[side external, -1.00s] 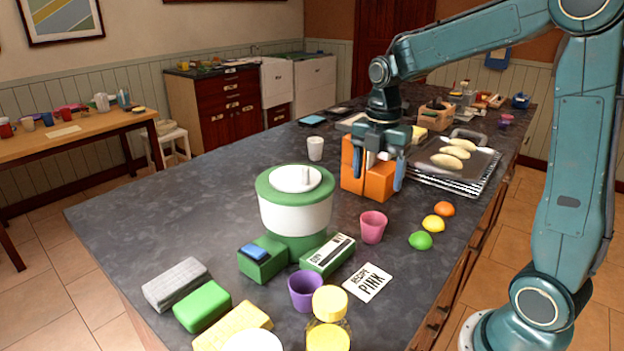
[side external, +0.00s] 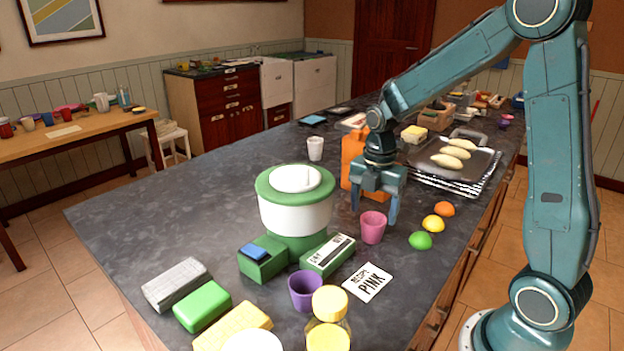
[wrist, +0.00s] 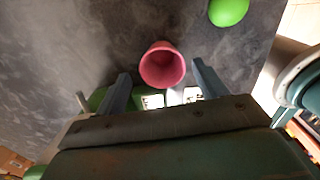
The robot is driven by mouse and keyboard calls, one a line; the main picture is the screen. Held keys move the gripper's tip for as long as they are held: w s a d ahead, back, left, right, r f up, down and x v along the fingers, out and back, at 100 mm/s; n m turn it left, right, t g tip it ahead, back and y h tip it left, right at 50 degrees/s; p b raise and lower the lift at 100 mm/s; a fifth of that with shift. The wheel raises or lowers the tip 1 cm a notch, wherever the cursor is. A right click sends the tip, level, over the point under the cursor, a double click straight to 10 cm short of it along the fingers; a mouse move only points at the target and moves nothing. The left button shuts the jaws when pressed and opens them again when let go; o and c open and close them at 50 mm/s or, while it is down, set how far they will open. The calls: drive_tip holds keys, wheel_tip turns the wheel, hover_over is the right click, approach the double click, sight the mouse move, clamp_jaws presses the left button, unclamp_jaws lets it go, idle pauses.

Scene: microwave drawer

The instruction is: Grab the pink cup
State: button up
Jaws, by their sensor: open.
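The pink cup (side external: 373,227) stands upright on the dark counter, right of the green and white appliance. It also shows in the wrist view (wrist: 162,66), open at the top, just ahead of the space between my fingers. My gripper (side external: 374,217) is open and empty, pointing down close to the cup, its fingers a little behind and above it in the side view. In the wrist view my gripper (wrist: 160,82) shows its two fingers spread wider than the cup. Whether a finger touches the cup I cannot tell.
The appliance (side external: 294,206) stands left of the cup. An orange block (side external: 352,150) is behind my gripper. A green ball (side external: 420,240) and two other fruit-like balls lie to the right.

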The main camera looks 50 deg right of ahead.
sight(373, 226)
drive_tip(key=shift+f, duration=0.2)
drive_tip(key=shift+s+f, duration=0.15)
drive_tip(key=shift+f, duration=2.3)
drive_tip(key=shift+c, duration=0.2)
drive_tip(key=c, duration=1)
